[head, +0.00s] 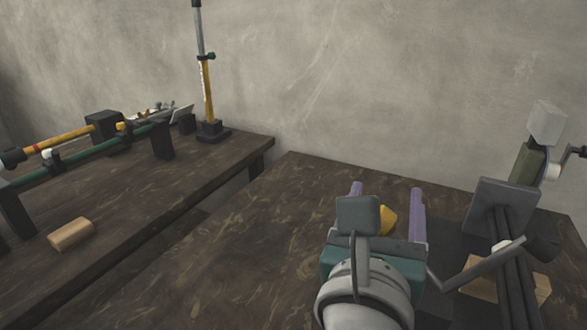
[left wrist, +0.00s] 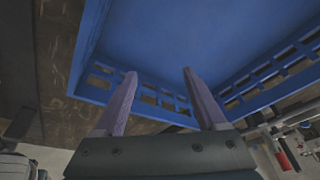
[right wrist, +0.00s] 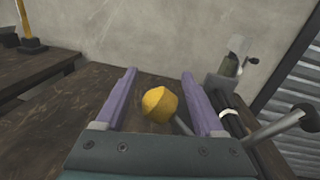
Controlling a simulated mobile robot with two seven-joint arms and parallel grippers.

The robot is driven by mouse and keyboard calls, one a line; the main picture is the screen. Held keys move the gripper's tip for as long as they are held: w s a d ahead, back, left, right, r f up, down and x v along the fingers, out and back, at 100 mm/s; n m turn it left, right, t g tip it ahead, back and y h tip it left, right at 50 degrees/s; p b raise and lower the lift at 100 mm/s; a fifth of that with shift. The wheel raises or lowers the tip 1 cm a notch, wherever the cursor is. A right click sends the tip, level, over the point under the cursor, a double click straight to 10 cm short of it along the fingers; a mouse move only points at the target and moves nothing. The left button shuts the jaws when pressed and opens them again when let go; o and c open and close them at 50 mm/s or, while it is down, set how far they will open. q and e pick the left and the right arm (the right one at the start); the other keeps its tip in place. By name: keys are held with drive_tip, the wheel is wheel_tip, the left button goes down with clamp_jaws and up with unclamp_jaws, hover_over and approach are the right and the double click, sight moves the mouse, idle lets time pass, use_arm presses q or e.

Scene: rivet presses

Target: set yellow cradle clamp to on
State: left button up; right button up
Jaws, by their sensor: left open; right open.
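A yellow faceted knob (right wrist: 159,104), which I take to be the handle of the yellow cradle clamp, shows in the right wrist view between the purple fingers of my right gripper (right wrist: 158,72). A short grey rod runs from it down to the right. In the head view the yellow knob (head: 389,219) is partly hidden behind my right gripper (head: 386,189), which is open over the right table. I cannot tell whether the fingers touch the knob. My left gripper (left wrist: 159,73) is open and empty in the left wrist view. It is outside the head view.
A press with dark rods and a grey plate (head: 497,205) stands right of my right gripper. A wooden block (head: 71,234) and a yellow-and-green device (head: 98,145) are on the left table. A blue crate (left wrist: 170,45) is near my left gripper. The right table's middle (head: 270,230) is clear.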

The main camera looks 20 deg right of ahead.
clamp_jaws()
idle(0.4)
idle(0.9)
